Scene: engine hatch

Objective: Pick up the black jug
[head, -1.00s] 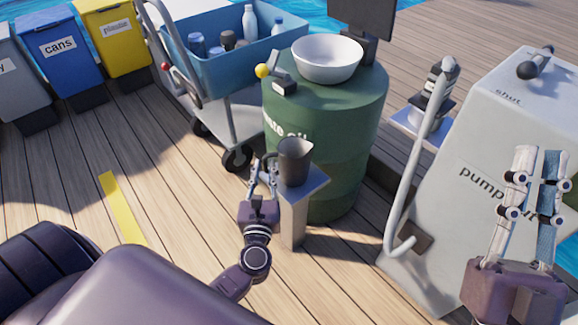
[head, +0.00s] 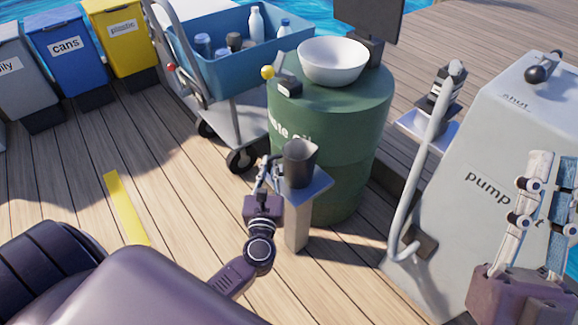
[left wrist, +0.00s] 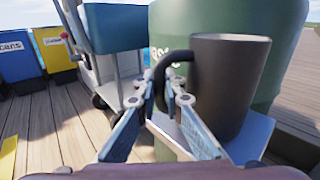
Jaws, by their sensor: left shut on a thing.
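The black jug (head: 299,165) stands upright on the small grey top of a post (head: 319,187), in front of the green drum. In the left wrist view the jug (left wrist: 228,85) fills the right of centre, with its handle (left wrist: 172,70) towards the left. My left gripper (head: 268,172) is at the handle side of the jug. In the left wrist view its fingers (left wrist: 160,88) are shut on the lower part of the handle. The jug's base appears to rest on the post top. My right gripper (head: 552,165) is at the right edge, its fingers apart and empty.
The green drum (head: 335,130) carries a white bowl (head: 333,62) close behind the jug. A trolley with a blue bin (head: 225,70) stands behind left. The pump-out cabinet (head: 480,150) and its pale hose (head: 414,180) are to the right.

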